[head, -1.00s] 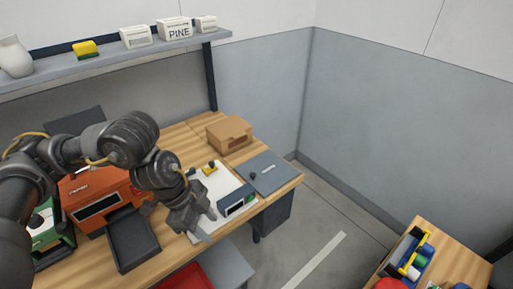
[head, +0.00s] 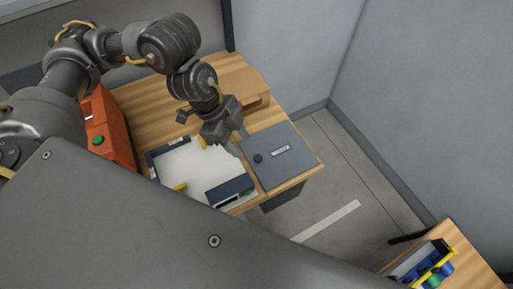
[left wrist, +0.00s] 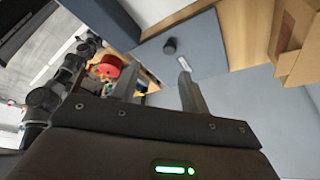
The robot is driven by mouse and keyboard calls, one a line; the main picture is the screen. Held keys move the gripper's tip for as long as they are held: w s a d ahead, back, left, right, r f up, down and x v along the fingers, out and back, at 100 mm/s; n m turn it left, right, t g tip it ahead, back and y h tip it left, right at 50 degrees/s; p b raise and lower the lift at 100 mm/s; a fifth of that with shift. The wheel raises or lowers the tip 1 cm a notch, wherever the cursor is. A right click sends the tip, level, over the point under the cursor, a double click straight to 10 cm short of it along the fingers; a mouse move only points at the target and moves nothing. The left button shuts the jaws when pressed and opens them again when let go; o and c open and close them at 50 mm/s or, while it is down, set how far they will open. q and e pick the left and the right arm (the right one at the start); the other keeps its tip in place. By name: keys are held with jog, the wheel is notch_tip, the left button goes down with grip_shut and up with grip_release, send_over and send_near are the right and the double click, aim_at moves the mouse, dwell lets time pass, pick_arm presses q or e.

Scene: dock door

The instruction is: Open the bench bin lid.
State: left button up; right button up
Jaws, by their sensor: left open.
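The bench bin lid (head: 290,168) is a flat grey-blue panel at the right end of the wooden bench. It lies shut, with a dark round knob (head: 258,158) and a small pale label (head: 281,151) on top. In the left wrist view the lid (left wrist: 207,42) and its knob (left wrist: 170,46) show beyond the fingers. My left gripper (head: 236,145) is open and empty, above the bench just left of the lid and apart from the knob. The left wrist view also shows its fingers (left wrist: 157,82) spread. My right gripper is not in view.
A cardboard box (head: 245,88) stands behind the lid, close to my left wrist. A white board (head: 190,165) with small items lies left of the lid. An orange machine (head: 108,125) is farther left. Open floor (head: 335,185) lies to the right.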

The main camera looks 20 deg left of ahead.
aim_at(257, 157)
pick_arm(q)
jog(key=x, duration=0.3)
jog(key=w+x, duration=0.1)
jog(key=x, duration=0.1)
jog(key=shift+d+f, duration=0.1)
jog(key=shift+f, duration=0.05)
jog(key=shift+w+d+f, duration=0.3)
jog(key=shift+w+f, duration=0.45)
jog(key=shift+f, duration=0.1)
jog(key=shift+x, duration=0.95)
jog(key=shift+s+f, duration=0.1)
jog(key=shift+s, duration=0.15)
jog(key=shift+w+d+f, duration=0.1)
jog(key=shift+w+f, duration=0.05)
jog(key=shift+f, duration=0.05)
jog(key=shift+c, duration=0.2)
jog(key=shift+r, duration=0.1)
grip_shut()
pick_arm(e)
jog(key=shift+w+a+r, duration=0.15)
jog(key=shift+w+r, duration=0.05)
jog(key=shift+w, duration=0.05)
